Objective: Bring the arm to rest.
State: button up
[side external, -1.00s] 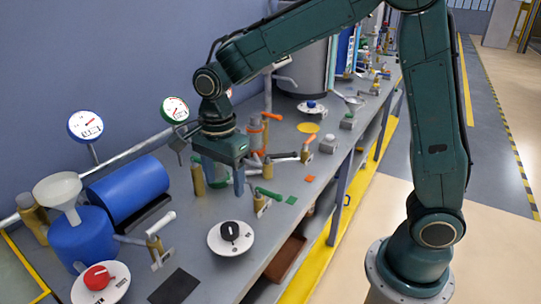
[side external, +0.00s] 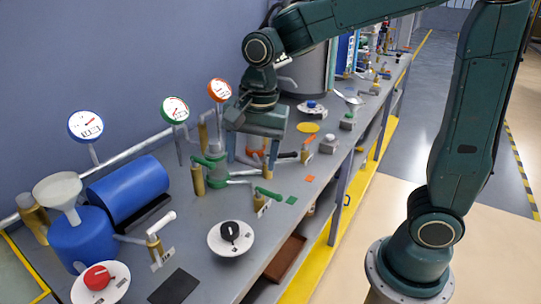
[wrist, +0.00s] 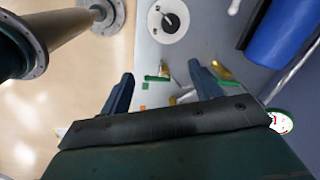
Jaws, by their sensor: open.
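My gripper (side external: 259,148) is open and empty above the bench, with its fingers pointing down in the side external view. It hangs over the green-handled and orange-handled valves. In the wrist view my gripper (wrist: 160,90) shows two blue-grey fingers spread wide with nothing between them. Below it a green valve handle (wrist: 157,78) and brass fittings show on the grey bench (wrist: 146,45). The green valve body (side external: 215,168) stands just left of my gripper in the side external view. My gripper partly hides the orange-handled valve.
Three gauges, blue-rimmed (side external: 86,126), green-rimmed (side external: 174,110) and orange-rimmed (side external: 219,90), stand along the wall. A blue tank (side external: 128,192), a funnel (side external: 57,190), a black knob dial (side external: 231,238) and a red knob dial (side external: 100,282) occupy the near bench. A large grey cylinder (side external: 306,72) stands behind.

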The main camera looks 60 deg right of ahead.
jog(key=s+d+r+n+t, duration=0.2)
jog(key=s+n, duration=0.4)
jog(key=s, duration=0.1)
jog(key=s+d+r+n+t, duration=0.1)
jog(key=s+d+n+t, duration=0.1)
jog(key=s+n, duration=0.5)
jog(key=shift+s+d+r+n, duration=0.3)
jog(key=shift+s+d+r, duration=0.05)
jog(key=shift+s+d, duration=0.5)
jog(key=shift+w, duration=0.1)
dwell(3.6)
